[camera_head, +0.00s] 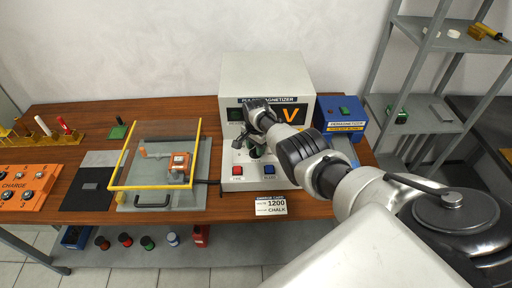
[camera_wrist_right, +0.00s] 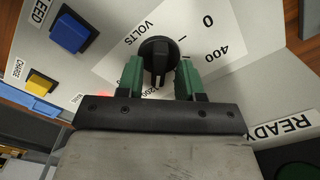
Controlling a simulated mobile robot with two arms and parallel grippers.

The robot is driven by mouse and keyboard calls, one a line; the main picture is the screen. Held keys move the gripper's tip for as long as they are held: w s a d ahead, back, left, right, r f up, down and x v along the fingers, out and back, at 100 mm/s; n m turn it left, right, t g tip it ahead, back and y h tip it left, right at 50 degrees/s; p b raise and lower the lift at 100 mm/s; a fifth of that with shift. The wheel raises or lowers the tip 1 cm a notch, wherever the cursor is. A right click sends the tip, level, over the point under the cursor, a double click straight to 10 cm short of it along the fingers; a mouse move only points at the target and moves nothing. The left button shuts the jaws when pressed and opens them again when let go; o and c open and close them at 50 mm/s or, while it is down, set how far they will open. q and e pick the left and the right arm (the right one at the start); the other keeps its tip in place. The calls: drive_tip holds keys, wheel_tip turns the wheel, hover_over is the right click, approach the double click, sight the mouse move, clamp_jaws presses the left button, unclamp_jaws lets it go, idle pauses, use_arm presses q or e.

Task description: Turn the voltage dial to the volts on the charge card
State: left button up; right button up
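The charge card (camera_head: 270,206) at the bench's front edge reads 1200 and CHALK. The voltage dial is a round black knob (camera_wrist_right: 159,52) on a white VOLTS plate (camera_wrist_right: 205,60) in the right wrist view, with marks 0, 400 and a partly hidden one ending in 200. My right gripper (camera_wrist_right: 160,72) has its green fingers either side of the knob, with gaps beside the knob's narrow grip bar. In the head view my right gripper (camera_head: 257,151) is at the magnetizer (camera_head: 290,85), and my arm covers the dial and most of the display, leaving an orange V. My left gripper is out of view.
Red (camera_head: 237,170) and blue (camera_head: 269,170) buttons sit below the dial. A blue demagnetizer (camera_head: 341,114) stands right of the magnetizer. A yellow-framed clear guard (camera_head: 158,150) over a fixture and an orange charge rack (camera_head: 28,186) are to the left.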

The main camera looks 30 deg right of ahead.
drive_tip(key=shift+f, duration=0.1)
drive_tip(key=shift+r+p, duration=0.4)
drive_tip(key=shift+r, duration=0.15)
wheel_tip(320, 180, up, 4)
drive_tip(key=shift+r+p, duration=0.1)
drive_tip(key=shift+p, duration=0.95)
drive_tip(key=shift+r, duration=2.75)
